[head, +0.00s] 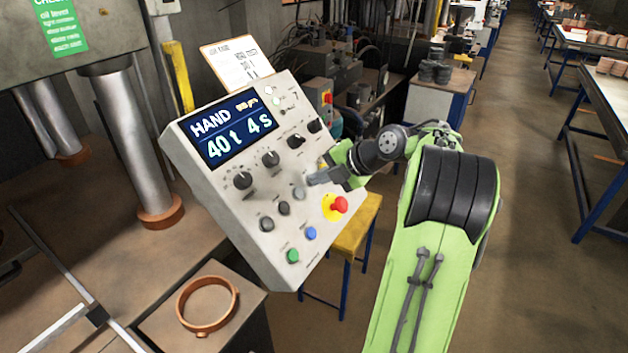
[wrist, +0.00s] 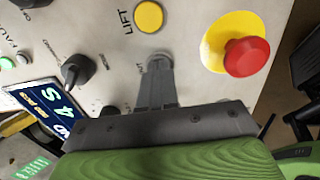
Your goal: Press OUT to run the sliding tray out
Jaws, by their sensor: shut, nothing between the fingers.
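The tilted grey control panel (head: 215,180) stands in the middle of the head view, its display (head: 232,128) reading HAND, 40 t, 4 s. My gripper (head: 314,179) is shut and empty, its fingertips close to the panel face. A round grey button (head: 299,193) shows beside the tips. In the wrist view, my gripper's tips (wrist: 158,64) lie right beside the small OUT label (wrist: 141,69) and cover most of what is there. I cannot tell whether they touch the button. A yellow LIFT button (wrist: 149,16) is above the tips.
A red emergency stop (wrist: 247,57) on a yellow plate is right of my tips; it also shows in the head view (head: 340,205). Black knobs (head: 243,180) and green (head: 293,256) and blue buttons (head: 311,233) share the panel. A copper-coloured ring (head: 207,305) lies at lower left.

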